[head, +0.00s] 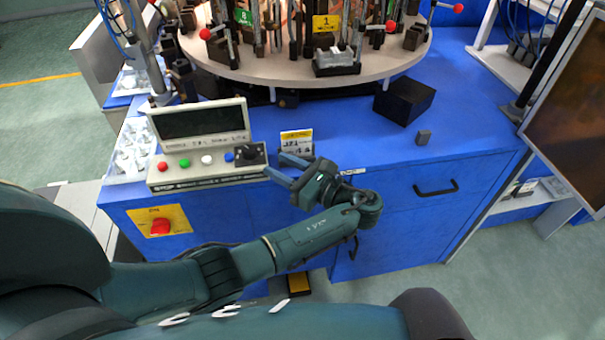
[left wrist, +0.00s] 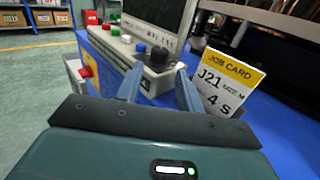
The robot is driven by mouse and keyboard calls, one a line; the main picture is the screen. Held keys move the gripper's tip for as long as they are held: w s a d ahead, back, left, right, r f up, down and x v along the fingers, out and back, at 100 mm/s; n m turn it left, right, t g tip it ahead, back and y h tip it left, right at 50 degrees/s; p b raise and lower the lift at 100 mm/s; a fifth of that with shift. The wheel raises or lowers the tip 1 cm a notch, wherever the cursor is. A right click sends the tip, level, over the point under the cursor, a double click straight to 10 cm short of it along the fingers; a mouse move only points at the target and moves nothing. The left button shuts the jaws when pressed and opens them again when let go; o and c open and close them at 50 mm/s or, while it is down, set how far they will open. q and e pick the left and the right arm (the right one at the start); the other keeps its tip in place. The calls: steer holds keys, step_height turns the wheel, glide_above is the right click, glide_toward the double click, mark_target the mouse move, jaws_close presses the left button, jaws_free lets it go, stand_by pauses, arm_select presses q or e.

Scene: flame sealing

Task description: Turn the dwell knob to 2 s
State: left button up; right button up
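The dwell knob appears to be the black round knob (head: 250,153) at the right end of the control panel (head: 207,178); it also shows in the left wrist view (left wrist: 158,59). Its setting is too small to read. My left gripper (head: 277,165) is open and empty, just right of the knob. In the left wrist view its two blue fingers (left wrist: 159,82) stand apart with the knob beyond and between them; I see no clear contact. A yellow-topped job card (left wrist: 225,84) stands beside the right finger and appears to read "J21", "SIZE M", "4 S". My right gripper is not in view.
Red (head: 162,167), green (head: 184,163), white (head: 207,160) and blue (head: 229,157) buttons line the panel left of the knob, below a dark screen (head: 203,122). A round turntable (head: 240,72) stands behind. A black box (head: 404,101) sits right on the blue bench (head: 350,145).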

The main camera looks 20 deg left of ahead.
arm_select(q)
steer(key=v, duration=0.6)
steer(key=shift+a, duration=0.15)
